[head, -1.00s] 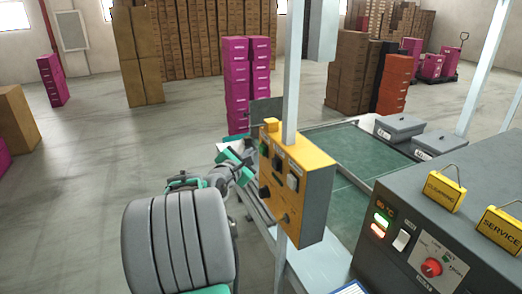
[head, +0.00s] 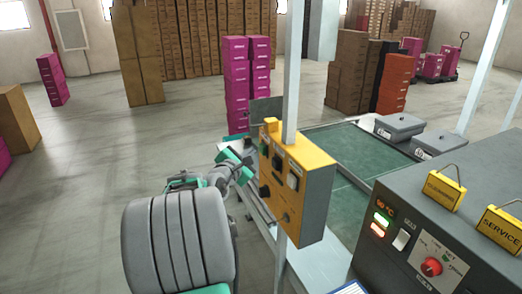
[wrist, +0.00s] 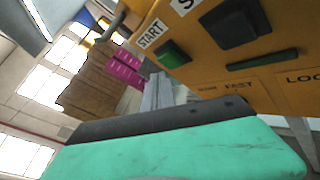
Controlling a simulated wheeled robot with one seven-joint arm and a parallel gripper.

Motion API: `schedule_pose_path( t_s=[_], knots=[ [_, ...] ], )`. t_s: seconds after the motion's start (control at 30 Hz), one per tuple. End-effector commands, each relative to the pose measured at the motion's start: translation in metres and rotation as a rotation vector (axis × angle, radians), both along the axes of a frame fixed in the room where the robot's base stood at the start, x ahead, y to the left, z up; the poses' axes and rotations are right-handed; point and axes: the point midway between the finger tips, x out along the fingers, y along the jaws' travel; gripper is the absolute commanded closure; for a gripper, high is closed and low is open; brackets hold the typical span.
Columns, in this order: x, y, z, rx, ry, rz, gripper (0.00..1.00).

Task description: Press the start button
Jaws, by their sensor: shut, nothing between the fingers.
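The yellow control panel (head: 308,190) is mounted on a pale post in the head view. Its green start button (head: 263,149) is at the upper left of the panel's face. In the wrist view the green button (wrist: 173,54) sits just below the START label, on the yellow panel face (wrist: 215,75). My gripper (head: 238,168), with green and black fingers, is shut and empty just left of the panel. In the wrist view my gripper (wrist: 165,125) fills the bottom, below the button, with a visible gap. Whether the fingertips touch the panel cannot be told.
The panel also has dark knobs and switches close to the button. A dark machine cabinet (head: 450,225) with a red knob (head: 431,267) stands at right. A green conveyor (head: 350,150) runs behind the panel. Open floor (head: 80,200) lies to the left.

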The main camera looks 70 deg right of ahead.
Motion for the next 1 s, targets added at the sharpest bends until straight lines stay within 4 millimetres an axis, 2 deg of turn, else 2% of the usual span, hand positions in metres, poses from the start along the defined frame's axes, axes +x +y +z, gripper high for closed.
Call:
schedule_pose_path(
  t_s=[1.0],
  knots=[
    [-0.006, -0.006, -0.0003, 0.001, 0.001, 0.0, 1.0]
  ],
)
